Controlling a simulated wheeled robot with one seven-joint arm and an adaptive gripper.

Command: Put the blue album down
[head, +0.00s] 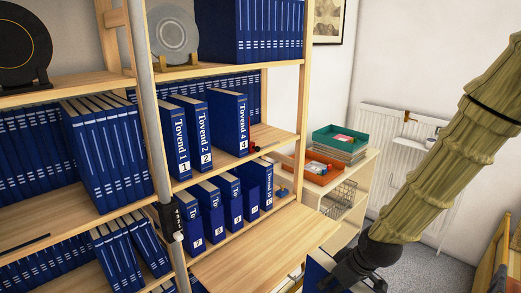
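A blue album (318,272) shows at the bottom edge of the head view, partly cut off by the frame. My gripper (350,270) is at its right side, its dark fingers against the album and apparently closed on it. The fingertips are partly hidden. The album is in front of the wooden shelf unit, just past the right end of a wide light board (262,250). Blue albums marked Tovend 1 (176,140), Tovend 2 (196,135) and Tovend 4 (230,122) stand upright on the middle shelf, with a gap between 2 and 4.
More numbered blue albums (212,215) stand on the shelf below. A grey upright post (153,110) crosses the shelves. A low side cabinet with a green tray (340,140) and an orange tray (322,168) stands to the right, before a white radiator (385,140). The light board is bare.

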